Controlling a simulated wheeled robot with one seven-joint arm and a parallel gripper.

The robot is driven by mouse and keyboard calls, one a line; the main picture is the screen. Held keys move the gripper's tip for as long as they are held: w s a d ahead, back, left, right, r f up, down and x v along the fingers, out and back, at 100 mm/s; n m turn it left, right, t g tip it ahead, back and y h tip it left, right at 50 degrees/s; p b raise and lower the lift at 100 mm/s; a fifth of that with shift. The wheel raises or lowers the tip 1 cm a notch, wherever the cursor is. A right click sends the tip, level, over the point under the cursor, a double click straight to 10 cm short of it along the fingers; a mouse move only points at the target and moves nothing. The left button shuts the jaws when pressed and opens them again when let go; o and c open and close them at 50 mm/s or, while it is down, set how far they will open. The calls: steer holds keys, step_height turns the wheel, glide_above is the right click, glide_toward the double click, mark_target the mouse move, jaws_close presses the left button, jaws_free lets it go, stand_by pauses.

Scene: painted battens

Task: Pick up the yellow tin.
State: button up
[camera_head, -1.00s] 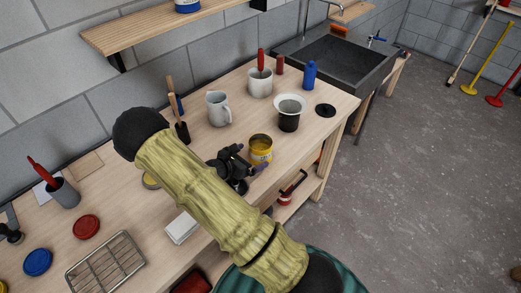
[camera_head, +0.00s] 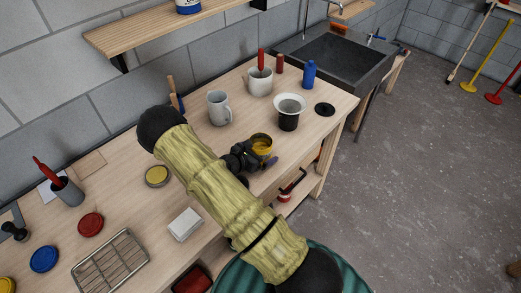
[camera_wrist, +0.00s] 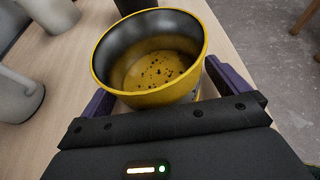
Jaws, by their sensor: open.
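The yellow tin (camera_head: 261,142) stands upright and open-topped on the wooden bench. In the wrist view the tin (camera_wrist: 150,72) shows a dark inner wall and yellow contents with dark specks. My gripper (camera_head: 261,159) is at the tin, low over the bench. In the wrist view my gripper (camera_wrist: 158,92) is open, with one purple finger on each side of the tin. Whether the fingers touch the tin cannot be told. My gripper hides the tin's lower front in the head view.
A white-rimmed dark pot (camera_head: 289,112) stands just behind and right of the tin. A grey jug (camera_head: 218,108) and a pale mug (camera_head: 260,82) are farther back. A yellow lid (camera_head: 157,176) and a white block (camera_head: 185,224) lie left of my arm. The bench's right edge is near.

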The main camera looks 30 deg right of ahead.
stand_by(0.3)
steer(key=c, duration=1.4)
steer(key=shift+r, duration=0.25)
step_height(320, 180, up, 10)
steer(key=b, duration=0.2)
steer(key=shift+f, duration=0.25)
stand_by(0.3)
